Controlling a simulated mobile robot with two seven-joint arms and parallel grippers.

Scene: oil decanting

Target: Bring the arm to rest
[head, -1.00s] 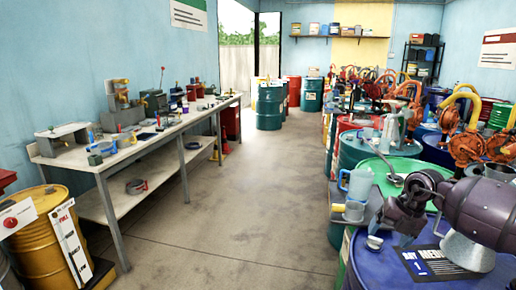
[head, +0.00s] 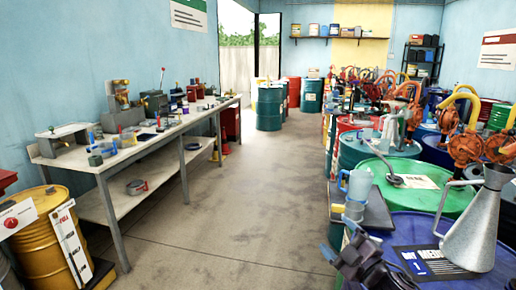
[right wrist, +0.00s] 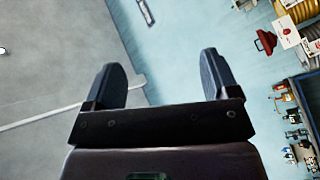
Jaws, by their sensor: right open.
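My right gripper (head: 352,256) is low at the front right in the head view, in front of the blue drum (head: 440,228). In the right wrist view its two dark fingers (right wrist: 160,82) stand wide apart with nothing between them. A light blue jug (head: 356,186) stands on a dark stand left of the green drum, beyond the gripper. A grey metal funnel (head: 474,225) stands on the blue drum, to the right of the gripper and apart from it. My left gripper is not in view.
A long workbench (head: 115,160) with tools runs along the left wall. A green drum (head: 430,200) and several drums with orange pumps (head: 464,148) line the right side. A yellow drum (head: 45,240) is at the front left. The middle floor is clear.

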